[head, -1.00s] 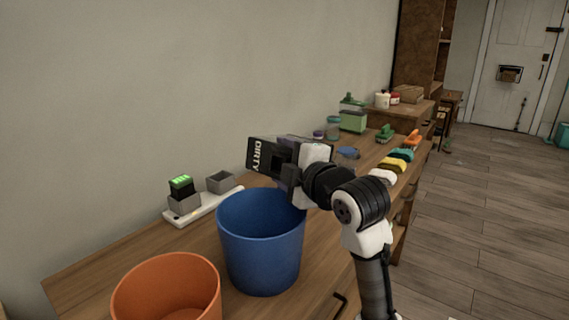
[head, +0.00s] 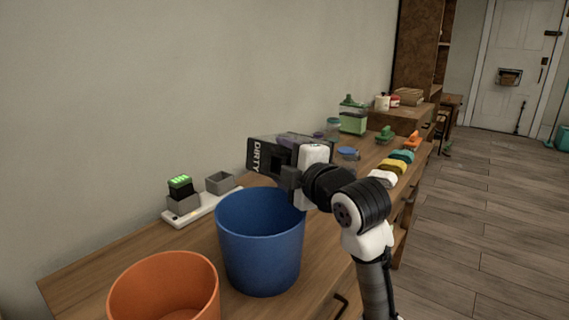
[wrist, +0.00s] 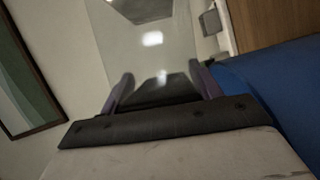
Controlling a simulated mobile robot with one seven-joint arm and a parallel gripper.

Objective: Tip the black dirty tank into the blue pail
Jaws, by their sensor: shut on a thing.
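The black tank (head: 257,157), marked DIRTY in white, is held by my gripper (head: 291,165) above the back rim of the blue pail. It looks tilted, its lettering running down its side. In the wrist view, my gripper's two purple-edged fingers (wrist: 160,90) sit on either side of a clear, shiny tank wall (wrist: 150,50). The blue pail (head: 260,245) stands upright on the wooden worktop; its inside bottom is hidden. Blue also shows at the right of the wrist view (wrist: 280,85).
An orange bucket (head: 165,290) stands front left of the pail. A white strip (head: 203,208) with a green-lit block (head: 181,188) and a grey open box (head: 219,182) lies by the wall. Coloured brushes (head: 394,167) and a green-filled container (head: 353,116) are farther back.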

